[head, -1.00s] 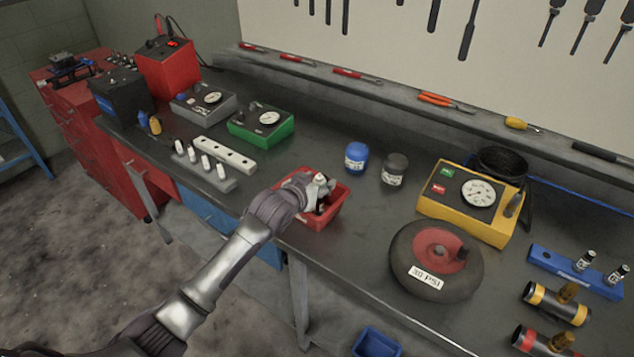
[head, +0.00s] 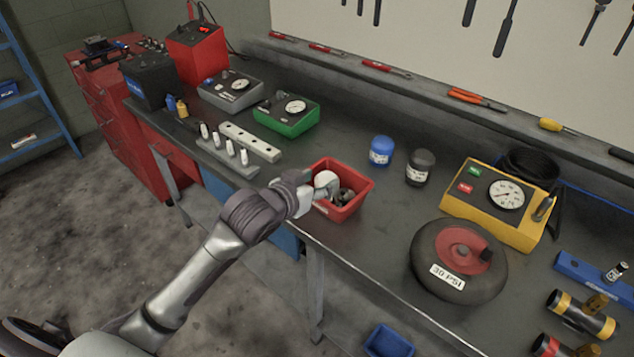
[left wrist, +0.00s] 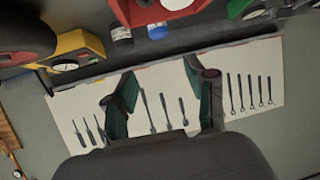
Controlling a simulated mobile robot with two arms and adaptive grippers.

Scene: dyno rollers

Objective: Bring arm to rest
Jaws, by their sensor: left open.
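My left arm comes in from the lower left of the head view. Its gripper (head: 324,184) is at the left side of the red bin (head: 352,212), overlapping its near-left rim in the picture. I cannot tell whether it touches the bin. In the left wrist view the two fingers of the gripper (left wrist: 163,92) are spread apart with nothing between them, and the tool board (left wrist: 165,95) shows behind them. Small dark parts (head: 346,196) lie in the bin, partly hidden by the gripper. My right gripper is in neither view.
The bench (head: 385,240) holds a blue jar (head: 381,151), a black jar (head: 420,168), a yellow gauge box (head: 491,206) and a wheel (head: 440,275). A white rail (head: 250,142) and a green gauge box (head: 287,116) stand left. A blue bin (head: 388,341) is below the front edge.

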